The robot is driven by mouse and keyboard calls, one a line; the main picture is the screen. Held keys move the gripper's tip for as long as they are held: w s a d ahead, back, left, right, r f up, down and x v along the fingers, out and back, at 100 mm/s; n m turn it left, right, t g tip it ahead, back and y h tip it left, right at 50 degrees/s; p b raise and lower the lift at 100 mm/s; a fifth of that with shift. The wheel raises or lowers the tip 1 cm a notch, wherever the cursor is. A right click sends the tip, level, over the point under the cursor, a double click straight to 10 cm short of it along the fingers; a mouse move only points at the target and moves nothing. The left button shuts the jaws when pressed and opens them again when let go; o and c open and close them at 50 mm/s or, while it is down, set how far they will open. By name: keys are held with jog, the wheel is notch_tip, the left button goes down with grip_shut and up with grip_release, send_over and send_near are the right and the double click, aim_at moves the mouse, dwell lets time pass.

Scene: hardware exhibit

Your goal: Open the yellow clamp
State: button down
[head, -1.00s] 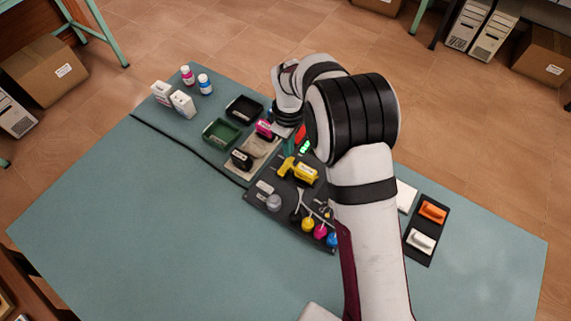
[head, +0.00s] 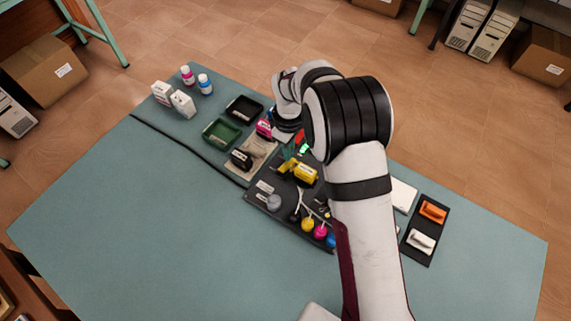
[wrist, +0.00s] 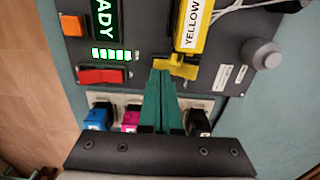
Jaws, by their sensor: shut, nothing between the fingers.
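The yellow clamp (head: 305,173) sits on the dark panel in the head view, partly beside my arm. In the wrist view, its yellow body (wrist: 192,28) carries a label reading YELLOW, and a yellow cross-shaped handle (wrist: 178,66) sticks out below it. My gripper (wrist: 163,72) has its teal fingers together with nothing between them. The fingertips are at the left part of the handle, very close or touching; I cannot tell which. In the head view, my gripper (head: 289,163) shows as teal fingers at the clamp's left end, with the wrist partly hidden by my arm.
The panel has a red switch (wrist: 102,76), a lit READY display (wrist: 105,18), an orange button (wrist: 73,25) and a grey knob (wrist: 264,54). Blue, magenta (wrist: 131,118) and black (wrist: 199,122) cartridges stand in a tray near the fingers. The table's left front is clear.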

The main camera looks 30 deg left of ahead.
notch_tip(320, 180, up, 7)
dwell(0.5)
jog(key=s+d+r+m, duration=0.3)
jog(key=d+r+m, duration=0.3)
jog(key=d, duration=0.4)
jog(key=s+d+r+m, duration=0.2)
jog(key=d+r+m, duration=0.45)
jog(key=d, duration=0.45)
jog(key=s+d+m+y, duration=0.1)
jog(key=s+d+m, duration=0.3)
jog(key=s, duration=0.3)
jog(key=s+d+m, duration=0.5)
jog(key=s+m, duration=0.2)
jog(key=s, duration=0.1)
jog(key=shift+s+f+y, duration=0.2)
jog(key=shift+s+y, duration=0.05)
jog(key=shift+y, duration=0.15)
